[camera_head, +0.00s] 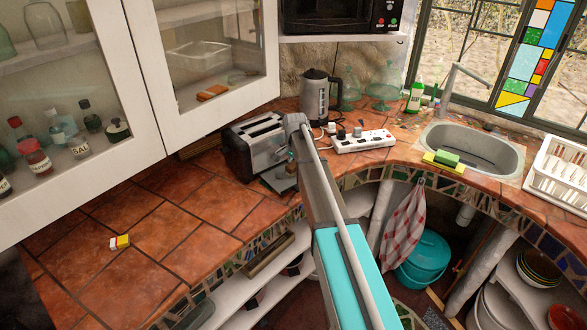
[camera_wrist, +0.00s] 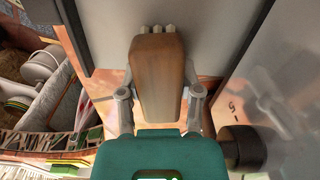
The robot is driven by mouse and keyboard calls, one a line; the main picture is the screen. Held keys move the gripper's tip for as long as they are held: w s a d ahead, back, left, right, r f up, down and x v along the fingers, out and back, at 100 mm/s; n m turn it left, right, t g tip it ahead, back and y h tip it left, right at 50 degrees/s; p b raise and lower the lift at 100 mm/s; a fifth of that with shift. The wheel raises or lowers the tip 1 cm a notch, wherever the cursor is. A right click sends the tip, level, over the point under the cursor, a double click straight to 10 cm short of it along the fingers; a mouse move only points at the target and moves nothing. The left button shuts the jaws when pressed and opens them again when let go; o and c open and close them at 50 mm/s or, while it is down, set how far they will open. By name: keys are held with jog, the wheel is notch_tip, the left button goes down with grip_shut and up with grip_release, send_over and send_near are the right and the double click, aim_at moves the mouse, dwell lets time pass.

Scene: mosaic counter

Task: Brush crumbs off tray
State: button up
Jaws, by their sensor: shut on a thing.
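In the wrist view, my gripper (camera_wrist: 158,98) is shut on a brush (camera_wrist: 156,78) with a brown wooden body. Pale bristle tufts show at its far end. A flat grey panel (camera_wrist: 108,35), which looks like the tray, lies behind and around the bristles; I cannot tell whether they touch it. No crumbs can be made out. In the head view, a grey flat piece (camera_head: 277,181) shows beside the toaster (camera_head: 252,138), partly hidden by my arm. My gripper (camera_head: 292,160) is there too, mostly hidden. The toaster's shiny side (camera_wrist: 275,85) stands right of the brush.
A power strip (camera_head: 362,141) and a kettle (camera_head: 319,94) stand behind the toaster. The sink (camera_head: 485,150) is to the right. A small yellow-and-white item (camera_head: 120,242) lies on the otherwise clear left counter (camera_head: 190,215). Glass-fronted cabinets (camera_head: 150,60) hang above.

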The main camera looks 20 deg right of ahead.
aim_at(271, 183)
jog(key=shift+a, duration=0.15)
jog(key=shift+s+a, duration=0.3)
jog(key=shift+a, duration=0.55)
jog(key=shift+s+a, duration=0.25)
jog(key=shift+a, duration=0.6)
jog(key=shift+s, duration=0.1)
jog(key=shift+s+a+f, duration=0.1)
jog(key=shift+s+a, duration=0.25)
jog(key=shift+a, duration=0.4)
jog(key=shift+s+a, duration=0.3)
jog(key=shift+a, duration=0.5)
jog(key=shift+s+a, duration=0.1)
jog(key=shift+s+a, duration=0.3)
jog(key=shift+a, duration=0.5)
jog(key=shift+s+a, duration=0.3)
jog(key=shift+a, duration=0.5)
jog(key=shift+r, duration=0.2)
